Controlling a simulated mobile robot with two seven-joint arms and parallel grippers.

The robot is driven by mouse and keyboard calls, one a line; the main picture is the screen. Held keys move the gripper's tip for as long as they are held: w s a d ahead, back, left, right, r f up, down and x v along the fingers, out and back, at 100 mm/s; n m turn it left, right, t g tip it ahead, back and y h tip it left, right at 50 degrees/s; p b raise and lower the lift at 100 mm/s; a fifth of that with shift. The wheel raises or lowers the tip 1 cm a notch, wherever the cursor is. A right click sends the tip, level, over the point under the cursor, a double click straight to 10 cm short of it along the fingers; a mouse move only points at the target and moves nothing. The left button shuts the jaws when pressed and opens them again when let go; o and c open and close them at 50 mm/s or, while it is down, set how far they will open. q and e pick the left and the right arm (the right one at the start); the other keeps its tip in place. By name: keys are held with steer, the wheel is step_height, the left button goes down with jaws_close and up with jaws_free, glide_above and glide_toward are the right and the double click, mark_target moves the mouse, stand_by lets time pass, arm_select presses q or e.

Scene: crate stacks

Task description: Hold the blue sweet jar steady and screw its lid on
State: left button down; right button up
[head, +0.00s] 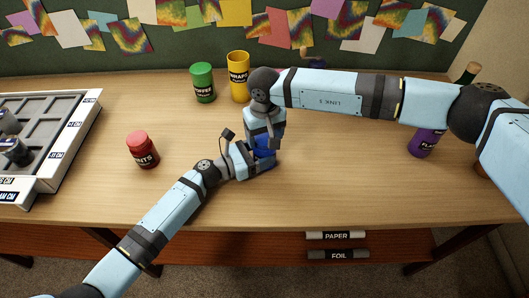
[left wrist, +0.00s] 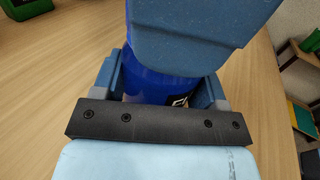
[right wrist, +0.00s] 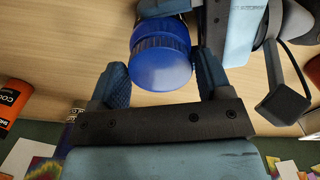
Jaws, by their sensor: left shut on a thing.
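The blue sweet jar (head: 264,154) stands on the table at the middle of the head view, mostly hidden by my grippers. My left gripper (head: 262,160) is shut around its body. In the left wrist view the jar (left wrist: 145,75) sits between the fingers, with part of a dark label showing. The blue lid (right wrist: 162,62), with a ribbed edge, is at the top of the jar; whether it is fully seated I cannot tell. My right gripper (right wrist: 163,80) points down over it, open, a finger on each side with visible gaps.
A red jar (head: 142,150) stands to the left, near a grey compartment tray (head: 85,125). A purple jar (head: 424,143) stands at the right under my right arm. The table front is clear.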

steer(key=c, duration=0.6)
steer(key=m, duration=0.4)
steer(key=shift+m, duration=0.3)
steer(key=m, duration=1.7)
steer(key=shift+f+m, duration=0.1)
steer(key=shift+m, duration=0.3)
steer(key=m, duration=1.5)
steer(key=shift+m, duration=0.3)
steer(key=m, duration=0.5)
steer(key=shift+m, duration=0.3)
steer(key=o, duration=1)
